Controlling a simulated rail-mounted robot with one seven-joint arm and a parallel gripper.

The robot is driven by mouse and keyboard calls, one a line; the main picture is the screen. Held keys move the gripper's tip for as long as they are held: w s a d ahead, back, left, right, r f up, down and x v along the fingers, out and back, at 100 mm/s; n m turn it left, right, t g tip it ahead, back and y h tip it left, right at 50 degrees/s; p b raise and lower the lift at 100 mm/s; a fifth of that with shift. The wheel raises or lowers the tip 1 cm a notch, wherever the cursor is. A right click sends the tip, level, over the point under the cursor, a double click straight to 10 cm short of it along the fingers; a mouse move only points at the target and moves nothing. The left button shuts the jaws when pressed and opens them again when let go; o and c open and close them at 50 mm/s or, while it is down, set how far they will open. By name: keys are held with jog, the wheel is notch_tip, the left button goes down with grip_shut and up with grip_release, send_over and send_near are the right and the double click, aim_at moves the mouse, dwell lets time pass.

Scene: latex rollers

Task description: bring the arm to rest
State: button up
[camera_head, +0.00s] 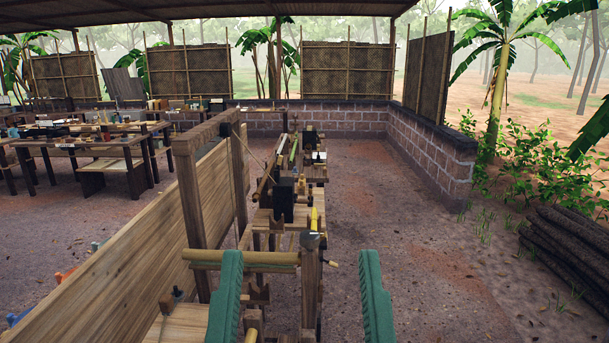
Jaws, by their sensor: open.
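My gripper (303,300) shows at the bottom centre as two green ribbed fingers set wide apart. It is open and nothing is between its fingertips except the view of the bench beyond. A wooden roller bench (311,280) stands behind and between the fingers, with a wooden rail (240,258) across its near end. I cannot tell how far the fingers are from the bench. The rest of my arm is out of view.
A tall plank partition (130,255) with wooden posts runs along the left of the bench. Tables (75,145) with many items stand at far left. A low brick wall (430,150) closes the back and right. Dirt floor at right is clear up to stacked dark logs (575,245).

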notch_tip(320, 180, up, 17)
jog(key=p, duration=1.3)
jog(key=shift+f, duration=0.15)
